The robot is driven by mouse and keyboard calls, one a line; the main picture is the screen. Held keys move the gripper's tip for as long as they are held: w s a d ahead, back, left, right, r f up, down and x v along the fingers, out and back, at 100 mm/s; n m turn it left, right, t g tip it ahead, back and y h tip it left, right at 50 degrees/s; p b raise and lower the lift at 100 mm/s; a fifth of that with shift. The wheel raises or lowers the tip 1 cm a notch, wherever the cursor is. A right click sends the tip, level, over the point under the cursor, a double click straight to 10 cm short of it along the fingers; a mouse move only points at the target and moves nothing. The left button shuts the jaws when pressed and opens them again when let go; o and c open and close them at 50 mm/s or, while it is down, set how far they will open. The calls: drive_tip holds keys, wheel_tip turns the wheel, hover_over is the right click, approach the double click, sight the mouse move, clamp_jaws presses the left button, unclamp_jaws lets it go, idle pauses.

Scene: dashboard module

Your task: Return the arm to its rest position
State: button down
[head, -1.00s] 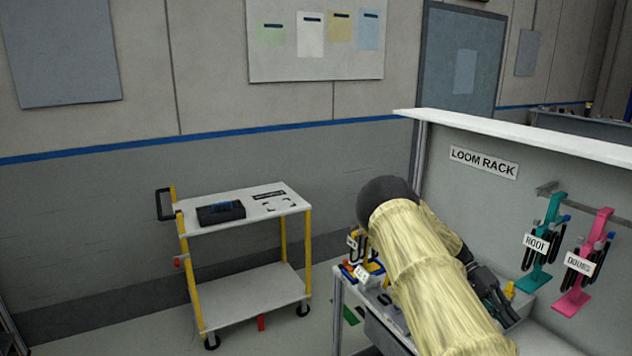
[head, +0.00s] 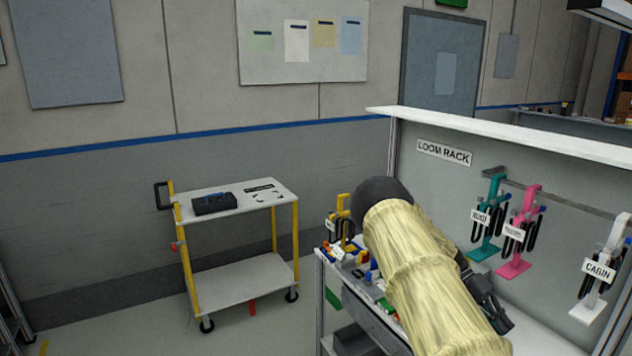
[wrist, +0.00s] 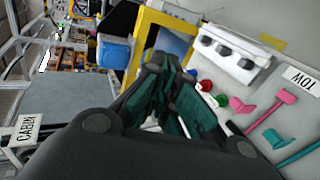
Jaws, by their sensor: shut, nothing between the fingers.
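My arm, in a pale yellow sleeve, reaches across the lower right of the head view. My dark gripper (head: 490,306) shows beside the sleeve, in front of the loom rack (head: 500,160), partly hidden by the arm. In the wrist view my gripper (wrist: 168,72) has its dark fingers with teal pads together and holds nothing. A white block with dark round knobs (wrist: 232,54) and a yellow frame (wrist: 163,38) lie beyond the fingertips; I cannot tell the distance.
Teal (head: 490,215), pink (head: 522,230) and white (head: 603,268) hangers carry dark loops on the rack. Small coloured parts crowd the bench left of my arm. A cart (head: 240,275) with a dark case (head: 214,203) stands left, with open floor between.

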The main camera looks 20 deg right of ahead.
drive_tip(key=s+a+f+n+t, duration=0.3)
drive_tip(key=s+a+f+n, duration=0.2)
drive_tip(key=a+f, duration=0.65)
drive_tip(key=s+a+f+n+t, duration=0.4)
drive_tip(key=a+f, duration=0.5)
drive_tip(key=f, duration=0.6)
drive_tip(key=s+a+n+t+y, duration=0.1)
drive_tip(key=s+a+n+t, duration=0.35)
drive_tip(key=a, duration=0.95)
drive_tip(key=s+a+n+t+y, duration=0.15)
drive_tip(key=s+a, duration=0.55)
drive_tip(key=a, duration=0.8)
wheel_tip(320, 180, down, 10)
drive_tip(key=b, duration=0.9)
drive_tip(key=shift+d+g+b, duration=0.3)
drive_tip(key=shift+d+b, duration=0.1)
drive_tip(key=c, duration=2.1)
unclamp_jaws()
drive_tip(key=o, duration=0.7)
drive_tip(key=shift+c, duration=0.2)
drive_tip(key=shift+s, duration=0.15)
